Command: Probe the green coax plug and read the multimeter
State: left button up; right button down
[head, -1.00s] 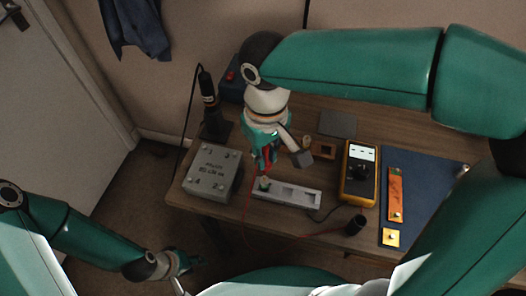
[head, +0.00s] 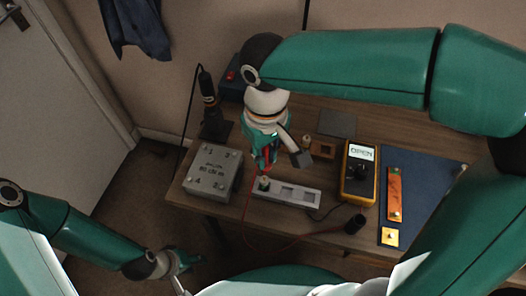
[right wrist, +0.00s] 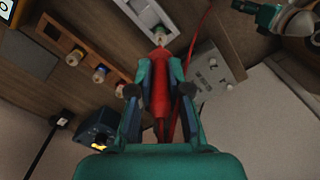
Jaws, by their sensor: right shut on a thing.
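My right gripper (head: 263,163) is shut on a red probe (right wrist: 160,95), which points down at the grey slotted tray (head: 300,194). A pale plug with a greenish part (right wrist: 158,35) stands in the tray's end slot, at the probe's tip; it also shows in the head view (head: 264,184). The tip looks at or very near the plug, but I cannot tell if they touch. The yellow multimeter (head: 346,185) stands right of the tray, and its display (head: 361,153) reads "OPEN". My left gripper (head: 185,262) hangs low, off the table; its jaws are too small to judge.
A grey box (head: 212,173) with lettering stands left of the tray. A wooden rack (right wrist: 88,62) holds several plugs. A blue mat (head: 428,185) with an orange strip (head: 394,190) lies right. A red cable (head: 246,215) hangs over the edge.

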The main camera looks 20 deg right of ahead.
jog(key=shift+r+p, duration=2.25)
jog(key=shift+r, duration=0.3)
jog(key=shift+f, duration=0.1)
